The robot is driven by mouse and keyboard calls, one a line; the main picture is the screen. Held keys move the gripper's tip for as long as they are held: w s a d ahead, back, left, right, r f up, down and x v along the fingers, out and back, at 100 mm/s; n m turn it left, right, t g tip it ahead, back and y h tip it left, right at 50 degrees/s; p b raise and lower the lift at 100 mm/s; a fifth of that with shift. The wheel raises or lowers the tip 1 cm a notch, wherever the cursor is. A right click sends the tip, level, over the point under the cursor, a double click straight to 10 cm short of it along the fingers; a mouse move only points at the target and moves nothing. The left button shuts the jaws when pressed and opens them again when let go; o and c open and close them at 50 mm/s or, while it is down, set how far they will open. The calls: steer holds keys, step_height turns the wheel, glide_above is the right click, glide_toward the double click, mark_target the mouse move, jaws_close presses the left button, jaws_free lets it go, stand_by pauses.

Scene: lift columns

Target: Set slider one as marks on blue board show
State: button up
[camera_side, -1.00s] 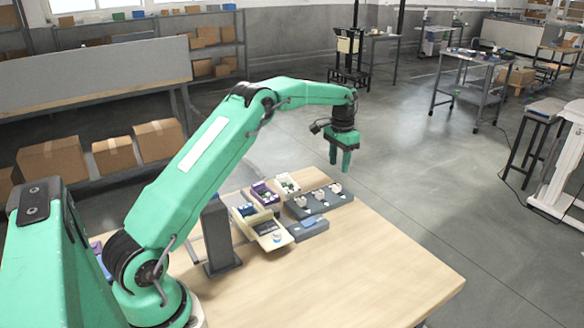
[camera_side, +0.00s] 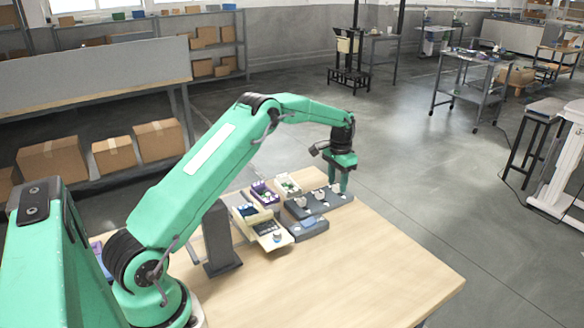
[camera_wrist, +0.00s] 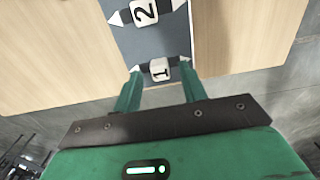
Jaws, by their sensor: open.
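The blue-grey board (camera_side: 325,206) lies near the table's far edge and carries three white slider knobs in the side view. In the wrist view the board (camera_wrist: 140,45) runs up from the fingers. Slider one (camera_wrist: 159,70) is a white block marked "1" on a dark cross track, with pale pointed marks beside it. Slider two (camera_wrist: 146,14), marked "2", has white pointed marks at both sides. My gripper (camera_wrist: 160,84) is open, with a finger at either side of slider one; contact cannot be told. In the side view my gripper (camera_side: 341,184) is down at the board's far right end.
A cream box with a dial (camera_side: 270,236), a dark box with a blue patch (camera_side: 308,223), a purple box (camera_side: 264,193) and a cream tray (camera_side: 288,189) crowd around the board. The table's front right (camera_side: 370,265) is clear. The floor drops away beyond the far edge.

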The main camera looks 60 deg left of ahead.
steer(key=shift+f, duration=0.6)
jaws_close()
steer(key=shift+d, duration=1.1)
steer(key=shift+c, duration=0.8)
jaws_free()
steer(key=shift+d, duration=0.1)
steer(key=shift+o, duration=0.8)
steer(key=shift+r, duration=0.15)
